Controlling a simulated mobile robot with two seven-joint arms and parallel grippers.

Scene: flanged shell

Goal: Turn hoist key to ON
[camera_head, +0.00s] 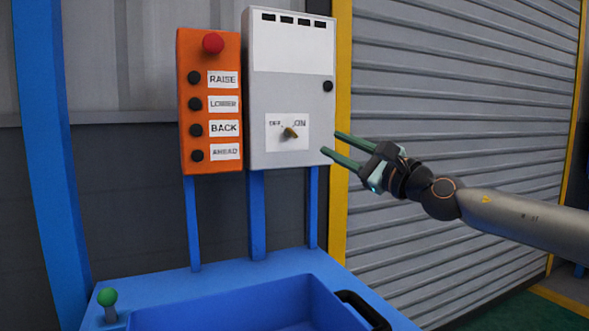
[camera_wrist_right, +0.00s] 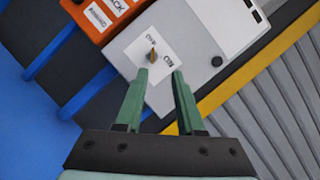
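The hoist key (camera_head: 290,132) is a small brass-coloured key on a white plate marked OFF and ON, low on the front of the grey control box (camera_head: 290,80). In the head view its handle is tilted and it is hard to tell which mark it points to. My right gripper (camera_head: 331,143) is open and empty, its green fingers pointing left at the box, to the right of the key and apart from it. In the right wrist view the key (camera_wrist_right: 153,57) shows just beyond the fingertips (camera_wrist_right: 160,72). My left gripper is not in view.
An orange button panel (camera_head: 210,150) with a red knob (camera_head: 213,43) stands left of the box. Below is a blue bench or cart with a recessed tray (camera_head: 200,290) and a green-topped lever (camera_head: 107,298). A yellow post and grey shutter (camera_head: 460,100) stand to the right.

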